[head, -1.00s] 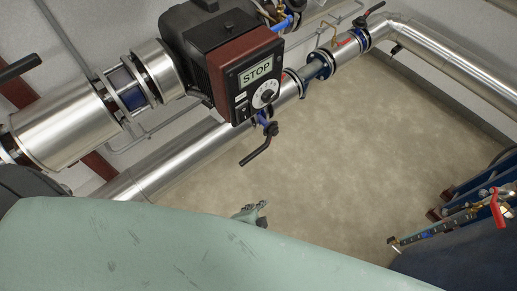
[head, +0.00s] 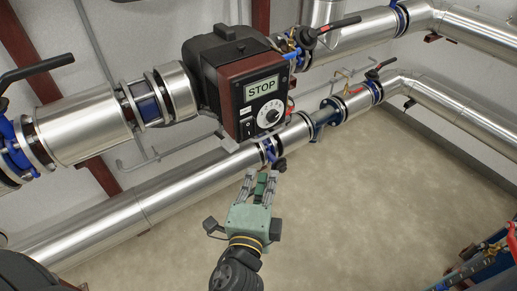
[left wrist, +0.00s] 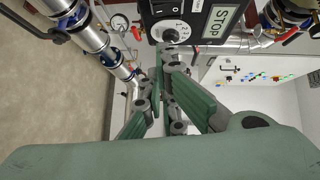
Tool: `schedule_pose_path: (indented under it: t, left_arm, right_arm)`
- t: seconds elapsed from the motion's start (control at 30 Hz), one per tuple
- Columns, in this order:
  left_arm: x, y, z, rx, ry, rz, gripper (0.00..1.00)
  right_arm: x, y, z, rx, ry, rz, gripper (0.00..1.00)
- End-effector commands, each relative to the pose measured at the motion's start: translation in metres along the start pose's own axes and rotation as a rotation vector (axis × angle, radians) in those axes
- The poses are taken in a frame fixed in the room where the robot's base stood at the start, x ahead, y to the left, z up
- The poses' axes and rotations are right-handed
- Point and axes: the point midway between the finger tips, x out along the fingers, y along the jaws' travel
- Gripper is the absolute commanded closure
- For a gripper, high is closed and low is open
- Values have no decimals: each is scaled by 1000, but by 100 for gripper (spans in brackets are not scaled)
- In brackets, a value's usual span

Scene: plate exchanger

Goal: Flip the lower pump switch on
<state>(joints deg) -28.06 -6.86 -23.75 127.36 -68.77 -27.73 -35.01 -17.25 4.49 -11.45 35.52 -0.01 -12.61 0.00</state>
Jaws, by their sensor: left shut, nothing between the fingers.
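A dark pump control box (head: 222,97) with a red-brown casing sits on the pipework in the head view. Its front has a display reading STOP (head: 262,88) and a round white dial (head: 269,113). A small dark switch panel (head: 248,127) is left of the dial; its on or off position is too small to tell. In the left wrist view, the dial (left wrist: 170,34) and STOP display (left wrist: 216,20) show beyond the fingertips. My left gripper (head: 262,177) is shut and empty, below the box and apart from it. My right gripper is out of view.
A blue valve (head: 268,150) on the lower silver pipe (head: 185,172) lies between my gripper and the box.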

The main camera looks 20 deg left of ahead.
Motion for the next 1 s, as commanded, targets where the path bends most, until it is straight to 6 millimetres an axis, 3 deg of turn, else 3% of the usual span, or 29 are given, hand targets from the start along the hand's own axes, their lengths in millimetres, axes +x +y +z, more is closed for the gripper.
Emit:
schedule_pose_path:
  t: [0.37,0.87,1.0]
  left_arm:
    - [10,-1,-1,0,2,0,100]
    - [105,-2,0,-1,0,1,100]
    - [118,-1,17,1,1,2,100]
  right_arm:
    - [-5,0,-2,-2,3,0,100]
    - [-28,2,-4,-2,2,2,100]
    - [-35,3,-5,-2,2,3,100]
